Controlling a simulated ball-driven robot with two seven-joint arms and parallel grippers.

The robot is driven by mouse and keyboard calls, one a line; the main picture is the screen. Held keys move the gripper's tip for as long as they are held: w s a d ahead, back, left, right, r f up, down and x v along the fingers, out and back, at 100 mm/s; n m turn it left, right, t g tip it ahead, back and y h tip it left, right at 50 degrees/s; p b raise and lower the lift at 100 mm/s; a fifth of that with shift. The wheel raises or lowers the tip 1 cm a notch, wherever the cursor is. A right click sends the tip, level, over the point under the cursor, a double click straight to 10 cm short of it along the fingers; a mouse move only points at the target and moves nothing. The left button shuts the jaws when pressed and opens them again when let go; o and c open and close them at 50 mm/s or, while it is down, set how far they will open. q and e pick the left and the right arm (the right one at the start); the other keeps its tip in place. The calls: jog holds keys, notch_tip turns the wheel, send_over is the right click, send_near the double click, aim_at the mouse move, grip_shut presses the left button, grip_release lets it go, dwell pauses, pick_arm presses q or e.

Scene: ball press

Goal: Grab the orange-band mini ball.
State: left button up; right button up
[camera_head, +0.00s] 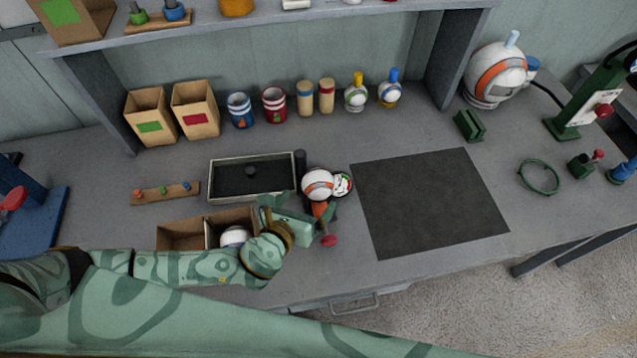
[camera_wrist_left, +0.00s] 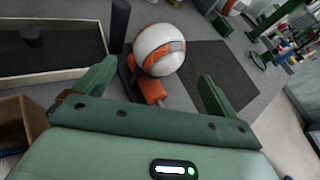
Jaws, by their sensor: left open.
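The orange-band mini ball (camera_head: 317,184) is white with an orange band. It sits on top of a small orange and dark holder (camera_head: 322,209) on the grey bench. In the left wrist view the ball (camera_wrist_left: 159,48) stands ahead of my left gripper, between the lines of its fingers but beyond their tips. My left gripper (camera_head: 299,211) is open and empty, with its fingers pointing toward the ball. It also shows in the left wrist view (camera_wrist_left: 155,80). My right gripper is not in view.
A framed dark tray (camera_head: 211,180) and a dark cylinder (camera_head: 300,161) stand left of the ball. A cardboard box (camera_head: 180,236) holding a white ball (camera_head: 234,236) is beside my left arm. The dark mat (camera_head: 430,203) is clear.

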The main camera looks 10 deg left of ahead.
aim_at(318, 184)
pick_arm(q)
jog(key=x, duration=0.4)
jog(key=b+x, duration=0.1)
jog(key=x, duration=0.3)
jog(key=shift+w+a+r, duration=0.2)
jog(key=shift+s, duration=0.1)
jog(key=c, duration=1)
